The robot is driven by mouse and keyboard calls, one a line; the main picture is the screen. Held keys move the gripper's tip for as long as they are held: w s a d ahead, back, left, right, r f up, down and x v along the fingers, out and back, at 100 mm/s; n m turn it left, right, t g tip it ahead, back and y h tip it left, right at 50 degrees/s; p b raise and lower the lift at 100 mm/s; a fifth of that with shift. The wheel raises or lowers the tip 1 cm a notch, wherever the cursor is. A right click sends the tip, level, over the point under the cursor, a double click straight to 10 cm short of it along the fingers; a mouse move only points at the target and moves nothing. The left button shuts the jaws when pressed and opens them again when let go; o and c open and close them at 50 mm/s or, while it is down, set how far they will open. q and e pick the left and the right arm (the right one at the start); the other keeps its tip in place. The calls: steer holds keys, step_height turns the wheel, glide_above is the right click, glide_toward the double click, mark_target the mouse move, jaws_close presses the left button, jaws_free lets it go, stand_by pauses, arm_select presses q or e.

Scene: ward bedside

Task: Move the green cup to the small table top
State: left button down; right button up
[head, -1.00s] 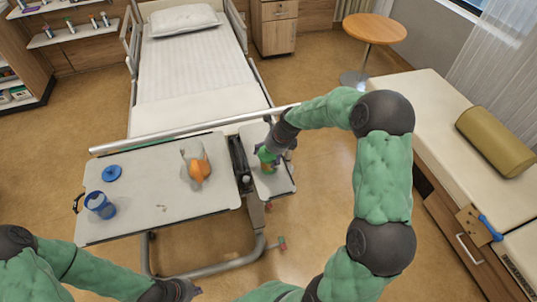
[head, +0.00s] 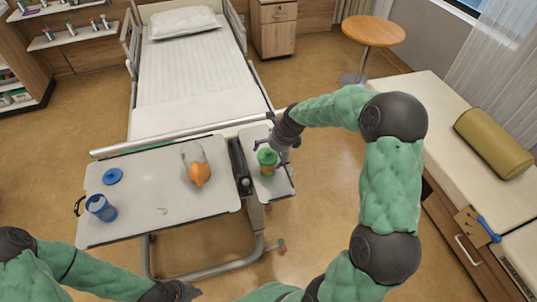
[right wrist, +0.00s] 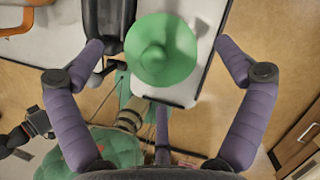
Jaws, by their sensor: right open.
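The green cup (head: 267,161) stands upright on the small table top (head: 278,188), at the right of the overbed table. The right wrist view shows its round green top (right wrist: 165,50) from above. My right gripper (head: 277,147) is open beside the cup, on its far right side in the head view.
A dark strip (head: 240,165) separates the two tops. The bed (head: 190,80) lies behind; a bench (head: 455,120) stands right.

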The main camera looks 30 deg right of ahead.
arm_select(q)
step_height(320, 180, up, 2)
steer(key=shift+r+p, duration=0.15)
steer(key=shift+p, duration=0.8)
arm_select(e)
steer(key=v, duration=0.8)
